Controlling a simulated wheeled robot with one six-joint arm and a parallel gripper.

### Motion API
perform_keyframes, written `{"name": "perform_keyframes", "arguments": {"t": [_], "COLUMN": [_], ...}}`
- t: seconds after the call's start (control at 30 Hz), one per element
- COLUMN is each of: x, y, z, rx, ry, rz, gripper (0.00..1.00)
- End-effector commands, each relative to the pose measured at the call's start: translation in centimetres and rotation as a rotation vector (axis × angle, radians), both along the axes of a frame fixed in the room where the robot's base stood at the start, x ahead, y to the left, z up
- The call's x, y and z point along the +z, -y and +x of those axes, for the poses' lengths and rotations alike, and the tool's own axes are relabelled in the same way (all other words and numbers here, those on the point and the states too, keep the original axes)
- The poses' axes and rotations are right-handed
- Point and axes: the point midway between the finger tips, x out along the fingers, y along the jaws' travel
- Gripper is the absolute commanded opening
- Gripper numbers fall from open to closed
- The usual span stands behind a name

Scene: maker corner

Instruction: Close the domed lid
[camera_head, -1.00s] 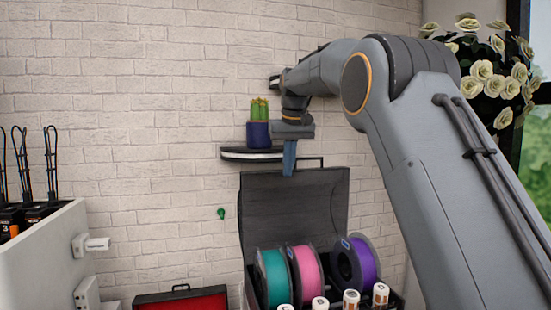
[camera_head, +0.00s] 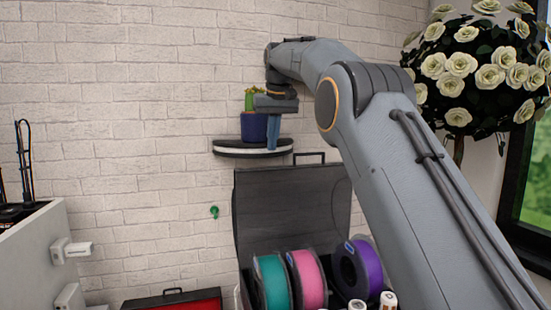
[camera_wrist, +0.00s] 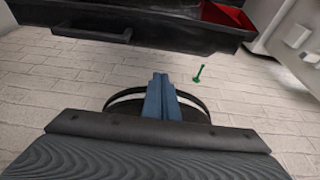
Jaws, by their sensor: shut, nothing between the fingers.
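The domed lid (camera_head: 290,215) is dark and stands open, upright against the brick wall, behind the spools. Its handle (camera_head: 309,157) is at the top edge. In the wrist view the lid (camera_wrist: 160,18) and its handle (camera_wrist: 92,34) show at the top. My gripper (camera_head: 272,146) is shut and empty, pointing down in front of the small wall shelf, above and left of the lid handle and apart from it. Its blue fingers (camera_wrist: 160,97) are together in the wrist view. The lower part of the box under the lid is cut off by the head view's edge.
The wall shelf (camera_head: 230,150) holds a cactus in a blue pot (camera_head: 253,127) close to my gripper. Teal (camera_head: 271,283), pink (camera_head: 307,280) and purple (camera_head: 367,268) spools stand before the lid. A red case (camera_head: 180,302) lies lower left. White roses (camera_head: 490,78) stand right.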

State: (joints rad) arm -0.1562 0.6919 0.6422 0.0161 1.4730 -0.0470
Motion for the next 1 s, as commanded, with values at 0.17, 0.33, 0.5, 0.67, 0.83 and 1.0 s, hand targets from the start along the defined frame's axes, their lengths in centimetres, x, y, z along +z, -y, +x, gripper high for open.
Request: {"name": "perform_keyframes", "arguments": {"t": [0.17, 0.33, 0.5, 0.67, 0.83, 1.0], "x": [-3.2, -4.8, -4.9, -5.0, -5.0, -5.1], "y": [-0.1, 0.0, 0.4, 0.7, 0.8, 0.8], "z": [1.0, 1.0, -0.4, -1.5, -2.1, -2.1], "rx": [-0.001, -0.003, -0.004, -0.005, -0.005, -0.005], "ry": [-0.003, 0.002, 0.002, 0.001, 0.003, 0.002], "rz": [0.000, 0.000, 0.000, 0.000, 0.000, 0.000], "gripper": [0.00, 0.00, 0.00, 0.00, 0.00, 0.00]}}
